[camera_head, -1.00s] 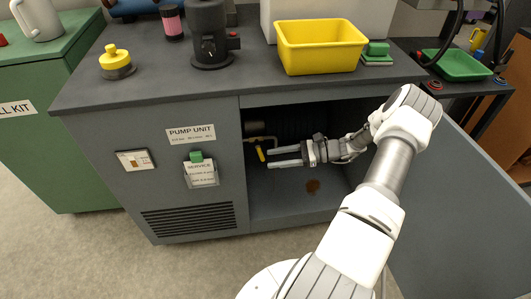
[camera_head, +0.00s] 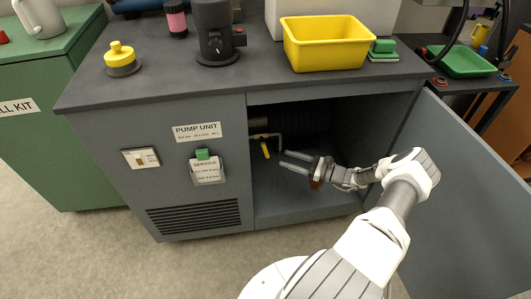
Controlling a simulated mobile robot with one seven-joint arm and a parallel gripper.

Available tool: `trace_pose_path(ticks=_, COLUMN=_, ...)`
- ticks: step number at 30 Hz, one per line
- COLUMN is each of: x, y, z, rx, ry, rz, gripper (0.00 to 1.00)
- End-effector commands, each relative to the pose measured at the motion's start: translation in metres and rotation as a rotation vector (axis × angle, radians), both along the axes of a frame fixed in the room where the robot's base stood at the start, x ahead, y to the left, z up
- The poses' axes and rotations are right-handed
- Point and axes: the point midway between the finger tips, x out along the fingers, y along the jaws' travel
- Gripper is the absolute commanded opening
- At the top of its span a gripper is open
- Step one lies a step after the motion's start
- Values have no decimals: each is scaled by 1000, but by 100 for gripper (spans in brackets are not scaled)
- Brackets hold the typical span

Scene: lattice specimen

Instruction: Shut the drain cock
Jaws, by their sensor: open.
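The drain cock's yellow lever (camera_head: 265,149) hangs down at a slant from a grey pipe (camera_head: 266,136) inside the open cabinet, near its left wall. My gripper (camera_head: 283,160) reaches into the cabinet from the right. Its two fingers are apart and point left toward the lever. The fingertips are just right of and slightly below the lever, and a small gap shows between them. Nothing is held. The valve body behind the lever is small and dark, so its details are unclear.
The cabinet (camera_head: 190,180) has its door (camera_head: 460,200) swung open to the right, beside my arm. The worktop above carries a yellow tub (camera_head: 328,55), a black device (camera_head: 215,40) and a yellow-capped container (camera_head: 121,62).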

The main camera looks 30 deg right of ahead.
Motion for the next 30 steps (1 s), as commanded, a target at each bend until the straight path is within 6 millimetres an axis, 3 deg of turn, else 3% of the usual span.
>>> trace_pose_path(ticks=6, x=37, y=33, z=-2, rx=0, ry=-1, rz=4, gripper=51)
trace_pose_path(ticks=12, x=61, y=54, z=-1, rx=-2, ry=0, rz=2, gripper=51)
trace_pose_path(ticks=26, x=73, y=64, z=0, rx=-1, ry=0, rz=1, gripper=51)
trace_pose_path(ticks=27, x=73, y=64, z=0, rx=-1, ry=0, rz=1, gripper=49)
trace_pose_path(ticks=30, x=73, y=64, z=0, rx=-1, ry=0, rz=1, gripper=31)
